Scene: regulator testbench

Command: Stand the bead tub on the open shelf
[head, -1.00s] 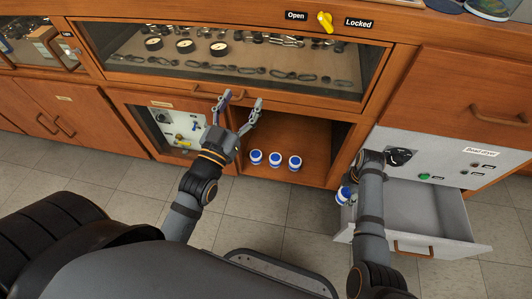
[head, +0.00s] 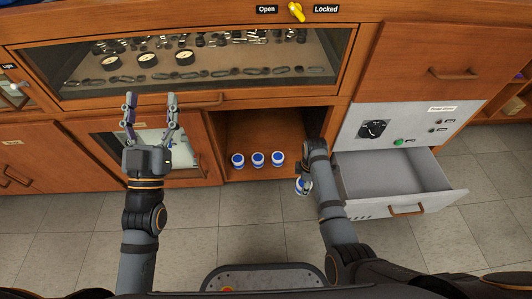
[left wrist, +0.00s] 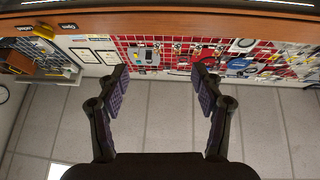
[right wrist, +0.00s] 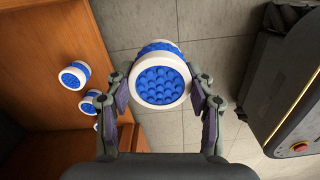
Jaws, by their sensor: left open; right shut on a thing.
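My right gripper (right wrist: 160,82) is shut on a blue-and-white bead tub (right wrist: 159,72). In the head view this tub (head: 302,186) hangs at the front right of the open shelf (head: 290,126), by its right edge. Part of the tub is hidden by my right arm. Three similar tubs (head: 258,160) stand in a row on the shelf floor; the right wrist view shows them at left, partly cut off by the gripper. My left gripper (head: 151,98) is open and empty, in front of the glass case, left of the shelf.
An open, empty grey drawer (head: 385,175) juts out right of the shelf, under the panel with a black knob (head: 372,129). A glass-fronted case (head: 200,65) lies above the shelf. Shelf floor right of the row looks free.

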